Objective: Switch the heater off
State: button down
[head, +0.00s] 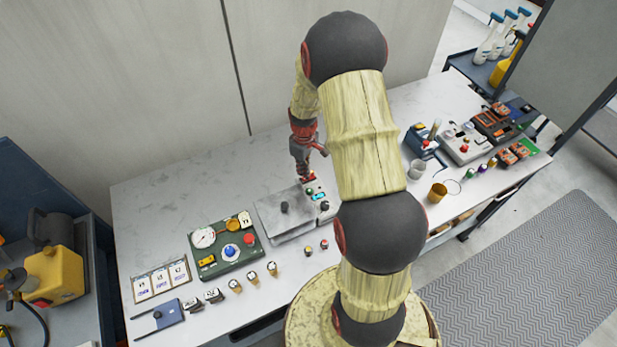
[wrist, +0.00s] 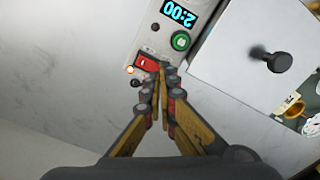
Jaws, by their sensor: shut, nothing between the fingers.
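The heater appears to be the grey box with a flat lid (head: 268,208) and a black knob, near the middle of the table. Its control panel (wrist: 203,60) has a cyan display (wrist: 180,12) reading 2:00, a green button (wrist: 181,41) and a red rocker switch (wrist: 146,62). A small orange lamp (wrist: 129,70) beside the rocker looks lit. My gripper (wrist: 160,72) is shut and empty, its tips close to the red rocker; I cannot tell whether they touch it. In the head view my gripper (head: 307,177) is over the panel's far end.
A green gauge panel (head: 226,246) with blue and red buttons stands left of the box. Several small dials and two small buttons lie in front. Cups, a grey instrument (head: 463,144) and other devices stand right. A wall rises behind the table.

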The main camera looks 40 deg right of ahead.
jog(key=shift+f+b, duration=0.6)
jog(key=shift+f, duration=0.4)
dwell(0.5)
jog(key=shift+r+p, duration=2.15)
jog(key=shift+r, duration=1.4)
